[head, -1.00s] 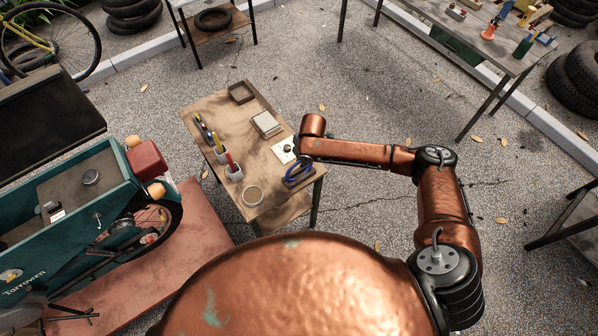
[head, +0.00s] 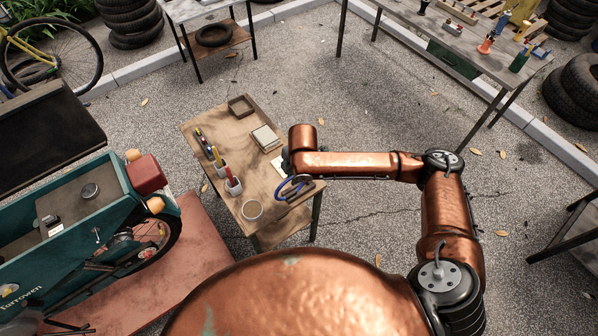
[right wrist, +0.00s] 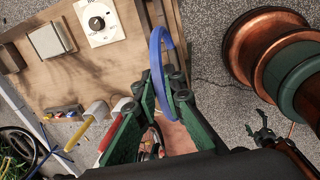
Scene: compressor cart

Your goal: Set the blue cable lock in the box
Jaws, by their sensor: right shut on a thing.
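The blue cable lock (head: 291,188) shows as a ring at the near right corner of the wooden table (head: 235,150). In the right wrist view the lock (right wrist: 157,62) stands as a tall narrow loop between the green fingers of my right gripper (right wrist: 160,98), which is shut on it. I cannot tell how far it is above the tabletop. The open brown box (head: 241,105) sits empty at the table's far end, well away from the lock. A small dark gripper-like shape at the right wrist view's lower right may be my left gripper (right wrist: 262,130); its opening is unclear.
A teal scooter (head: 70,240) is close on the left.

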